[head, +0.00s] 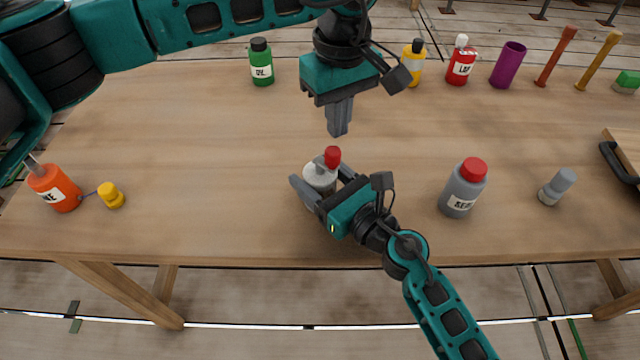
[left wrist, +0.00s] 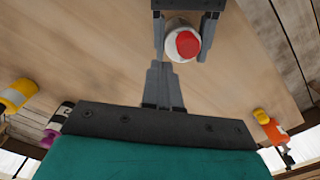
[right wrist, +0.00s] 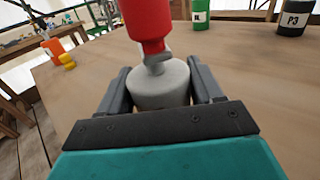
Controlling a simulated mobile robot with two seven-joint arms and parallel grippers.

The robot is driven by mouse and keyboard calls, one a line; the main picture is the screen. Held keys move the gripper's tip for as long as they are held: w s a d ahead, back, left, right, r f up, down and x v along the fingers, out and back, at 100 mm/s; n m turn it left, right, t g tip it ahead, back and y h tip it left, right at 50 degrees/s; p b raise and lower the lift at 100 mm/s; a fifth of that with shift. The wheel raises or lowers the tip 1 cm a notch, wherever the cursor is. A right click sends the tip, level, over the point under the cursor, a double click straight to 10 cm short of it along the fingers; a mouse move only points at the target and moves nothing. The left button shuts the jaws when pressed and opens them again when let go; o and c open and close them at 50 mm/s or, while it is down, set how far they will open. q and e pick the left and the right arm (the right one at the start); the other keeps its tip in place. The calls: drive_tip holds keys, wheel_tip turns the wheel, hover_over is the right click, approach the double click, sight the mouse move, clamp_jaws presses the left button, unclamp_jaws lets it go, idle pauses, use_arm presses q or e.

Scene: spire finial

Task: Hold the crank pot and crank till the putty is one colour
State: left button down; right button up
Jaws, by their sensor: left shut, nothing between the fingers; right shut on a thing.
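The crank pot (head: 317,177) is a pale grey pot with a red crank knob (head: 332,156) on a grey arm on its top. It stands upright on the table near the front edge. My right gripper (head: 318,180) is shut on the pot, one finger on each side, as the right wrist view (right wrist: 160,88) also shows. My left gripper (head: 338,130) is shut and empty, pointing down above and behind the pot, apart from the knob. In the left wrist view its closed fingers (left wrist: 162,75) lie just below the pot. The putty inside is hidden.
A grey bottle with a red cap (head: 462,188) and a small grey item (head: 556,187) stand to the right. Several bottles, including a green one (head: 261,62), line the back. The table (head: 200,160) is clear around the pot.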

sight(333, 154)
use_arm(q)
drive_tip(key=shift+f, duration=0.15)
idle(0.3)
drive_tip(key=shift+f, duration=1.35)
drive_tip(key=shift+s, duration=0.1)
drive_tip(key=shift+s+a, duration=0.1)
drive_tip(key=shift+s, duration=1.45)
idle(0.5)
drive_tip(key=shift+s, duration=0.3)
idle(0.3)
drive_tip(key=shift+s+a, duration=0.3)
use_arm(e)
drive_tip(key=shift+d, duration=0.1)
idle(0.5)
